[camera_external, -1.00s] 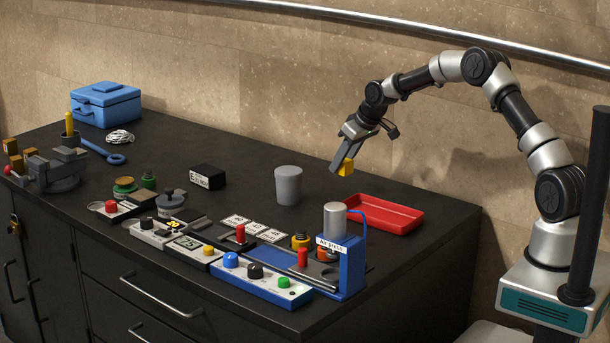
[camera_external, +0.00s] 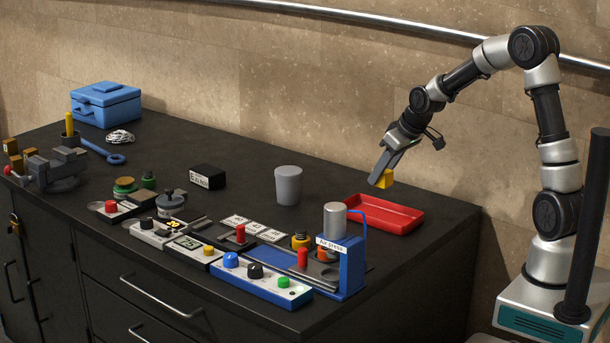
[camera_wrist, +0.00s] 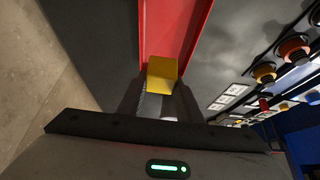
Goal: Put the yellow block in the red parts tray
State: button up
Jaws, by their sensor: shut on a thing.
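The yellow block (camera_external: 385,179) is held between the fingertips of my gripper (camera_external: 377,181). In the external view it appears above the far left part of the red parts tray (camera_external: 408,222). In the wrist view the yellow block (camera_wrist: 162,74) sits between the two fingers of my gripper (camera_wrist: 160,95). The red tray (camera_wrist: 205,40) shows behind and beyond it there. The tray looks empty in the external view. The gap between the block and the tray is hard to judge.
A grey cup (camera_external: 288,186) stands left of the tray. The blue air press (camera_external: 342,262) with its metal cylinder stands in front of the tray. Several control boxes, a black box (camera_external: 208,176) and a blue toolbox (camera_external: 105,104) lie farther left. The wall is close behind the tray.

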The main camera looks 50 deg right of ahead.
notch_tip(320, 180, down, 9)
jog(key=shift+r+b, duration=0.15)
jog(key=shift+b, duration=0.35)
jog(key=shift+f, duration=0.3)
jog(key=o, duration=1.1)
jog(key=shift+r, duration=0.1)
jog(key=shift+r, duration=0.3)
jog(key=p+v, duration=0.1)
jog(key=v, duration=1)
jog(key=shift+s+r+p, duration=0.25)
jog(key=shift+r+p, duration=0.1)
jog(key=shift+p, duration=0.05)
